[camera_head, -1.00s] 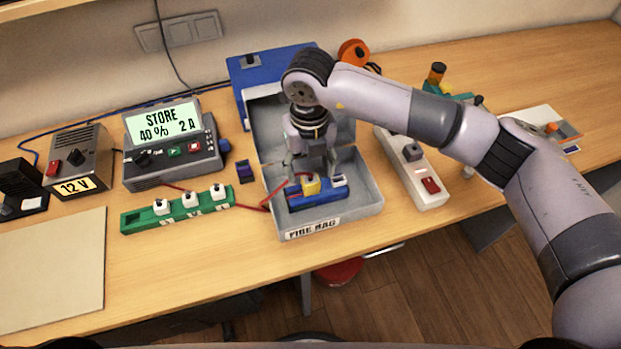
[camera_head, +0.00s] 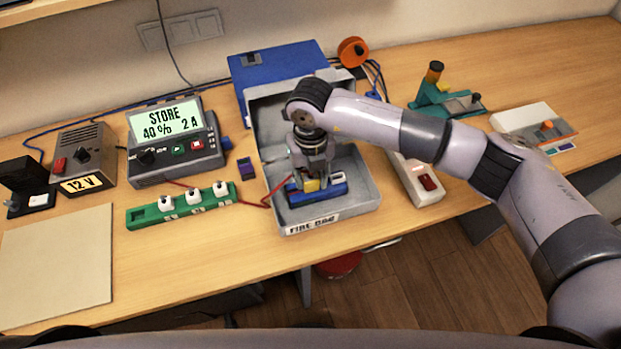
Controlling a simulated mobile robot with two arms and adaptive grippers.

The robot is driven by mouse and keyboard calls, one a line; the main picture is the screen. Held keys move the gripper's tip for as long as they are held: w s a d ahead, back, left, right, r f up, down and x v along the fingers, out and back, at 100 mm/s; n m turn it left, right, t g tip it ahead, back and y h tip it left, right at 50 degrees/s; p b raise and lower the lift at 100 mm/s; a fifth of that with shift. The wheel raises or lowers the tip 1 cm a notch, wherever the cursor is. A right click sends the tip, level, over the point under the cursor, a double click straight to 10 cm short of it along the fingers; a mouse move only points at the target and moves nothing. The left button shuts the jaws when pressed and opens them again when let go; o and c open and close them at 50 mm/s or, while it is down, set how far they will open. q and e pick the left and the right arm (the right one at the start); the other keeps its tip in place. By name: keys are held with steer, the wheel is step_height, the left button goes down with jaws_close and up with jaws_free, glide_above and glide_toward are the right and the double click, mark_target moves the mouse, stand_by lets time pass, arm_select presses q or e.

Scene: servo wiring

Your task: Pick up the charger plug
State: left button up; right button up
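A small yellow plug (camera_head: 312,185) sits at the blue battery pack (camera_head: 328,192) inside the grey open box labelled FIRE BAG (camera_head: 350,205). I take the yellow plug to be the charger plug, as a red lead (camera_head: 257,204) runs from the charger side to it. My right gripper (camera_head: 311,182) points down into the box, its fingers at the yellow plug and partly hiding it. Whether the fingers press on the plug or stand just beside it cannot be seen. My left gripper is out of view.
The charger (camera_head: 175,147) reads STORE 40% 2 A, behind a green board (camera_head: 180,206) with white plugs. The box lid stands up behind my gripper. A white power strip (camera_head: 418,178) lies right of the box. A bare beige mat (camera_head: 55,262) is at left.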

mark_target(310, 177)
steer(key=c, duration=0.5)
steer(key=shift+r+b, duration=2.75)
steer(key=shift+r, duration=7.3)
